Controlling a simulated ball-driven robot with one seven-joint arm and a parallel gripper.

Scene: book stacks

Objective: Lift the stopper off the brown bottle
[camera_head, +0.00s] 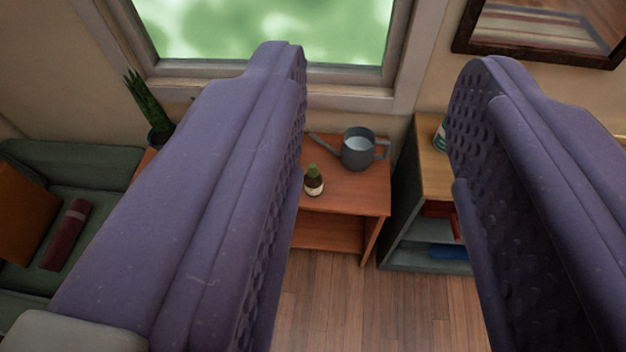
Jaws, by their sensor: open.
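The brown bottle (314,187) is small and dark with a pale label. It stands upright on a reddish wooden table (362,197) below the window. A green stopper (312,169) sits on top of it. My gripper (378,70) is open and empty, its two purple padded fingers wide apart in the foreground. The bottle appears between the fingers, close beside the left finger's inner edge, and is well beyond them. The left finger hides part of the table.
A grey watering can (358,150) stands behind and right of the bottle, its spout pointing left towards it. A potted plant (158,135) is at the left. A shelf unit (402,210) stands right of the table. A green sofa (90,165) is at far left. Wooden floor (400,305) is clear in front.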

